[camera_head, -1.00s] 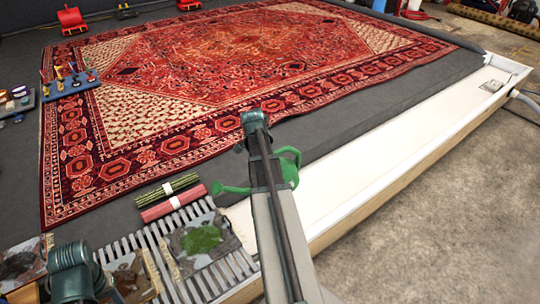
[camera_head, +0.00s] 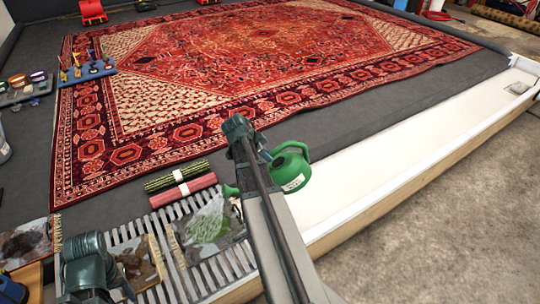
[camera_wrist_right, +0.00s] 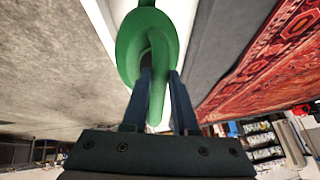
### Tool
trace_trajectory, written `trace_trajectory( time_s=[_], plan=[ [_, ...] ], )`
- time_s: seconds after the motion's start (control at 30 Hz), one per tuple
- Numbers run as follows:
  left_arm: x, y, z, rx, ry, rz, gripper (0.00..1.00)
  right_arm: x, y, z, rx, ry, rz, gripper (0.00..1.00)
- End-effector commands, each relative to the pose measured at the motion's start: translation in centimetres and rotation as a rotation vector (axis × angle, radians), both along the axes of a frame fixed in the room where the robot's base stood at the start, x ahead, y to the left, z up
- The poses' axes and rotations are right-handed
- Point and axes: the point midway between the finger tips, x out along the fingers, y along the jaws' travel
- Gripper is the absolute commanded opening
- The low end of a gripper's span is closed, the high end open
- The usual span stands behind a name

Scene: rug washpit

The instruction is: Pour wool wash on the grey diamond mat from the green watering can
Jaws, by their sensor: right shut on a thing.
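The green watering can (camera_head: 291,172) is tilted, with its spout toward the left, low over the slatted grate. My right gripper (camera_wrist_right: 161,82) is shut on its green handle (camera_wrist_right: 157,60); in the head view my arm hides part of the can. A pale, translucent spray fans down from the spout onto a grey mottled mat (camera_head: 228,234) with a green patch (camera_head: 206,228). I cannot make out a diamond pattern on this mat. My left gripper (camera_head: 90,270) is at the lower left over the grate, its fingers too hidden to judge.
Other small mats lie to the left, one brownish-grey (camera_head: 140,264) and one at the edge (camera_head: 24,243). A green roll (camera_head: 172,178) and a red roll (camera_head: 183,191) lie behind the grate. The large red rug (camera_head: 250,60) fills the back; a white trough (camera_head: 400,155) runs right.

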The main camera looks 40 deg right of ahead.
Motion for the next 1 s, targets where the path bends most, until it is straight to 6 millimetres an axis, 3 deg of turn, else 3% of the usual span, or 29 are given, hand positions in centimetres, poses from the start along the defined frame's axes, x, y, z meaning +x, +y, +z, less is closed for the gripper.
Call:
trace_trajectory(
  time_s=[0.83, 1.0],
  plan=[
    [0.0, 0.1, -6.5, 0.005, -0.002, -0.001, 0.5, 1.7, 3.4, -3.9, -0.187, 0.086, 0.002, 0.0],
    [0.0, 0.1, -6.2, 0.005, -0.001, -0.002, 0.5, 1.9, 4.6, -3.5, -0.19, 0.088, 0.003, 0.0]
  ],
)
